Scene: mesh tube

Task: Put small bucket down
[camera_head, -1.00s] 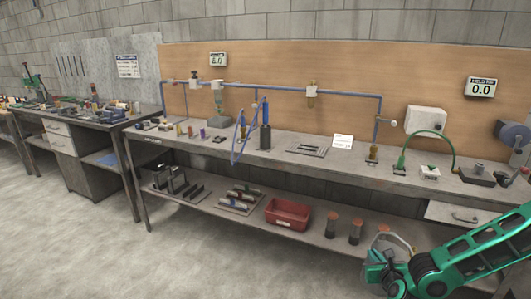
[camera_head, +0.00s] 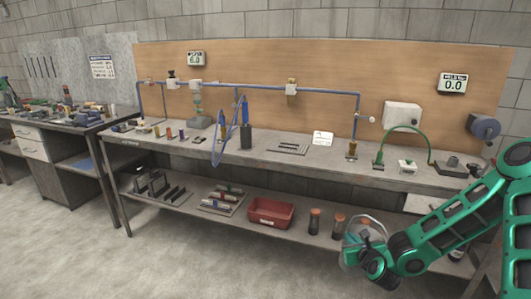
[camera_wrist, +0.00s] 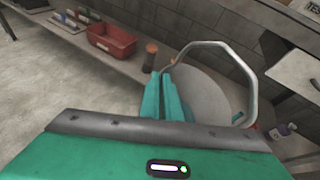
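The small bucket is a pale grey round vessel with a thin curved handle. In the head view the bucket (camera_head: 349,250) is at the lower right, in front of the lower shelf and partly hidden by my gripper (camera_head: 368,243). In the wrist view the bucket (camera_wrist: 208,98) is just right of my green fingers (camera_wrist: 167,78), its handle arching above it. The fingers are close together, with their tips at the bucket's edge near the left end of the handle. They look shut on it, but the exact contact is hidden. The bucket looks held off the floor.
The lower shelf (camera_head: 185,203) holds a red bin (camera_head: 270,213), two dark orange-capped jars (camera_head: 327,221) and a tray of tubes (camera_head: 222,199). The workbench top (camera_head: 270,160) carries pipes, valves and fittings. Grey floor in front of the shelf is clear.

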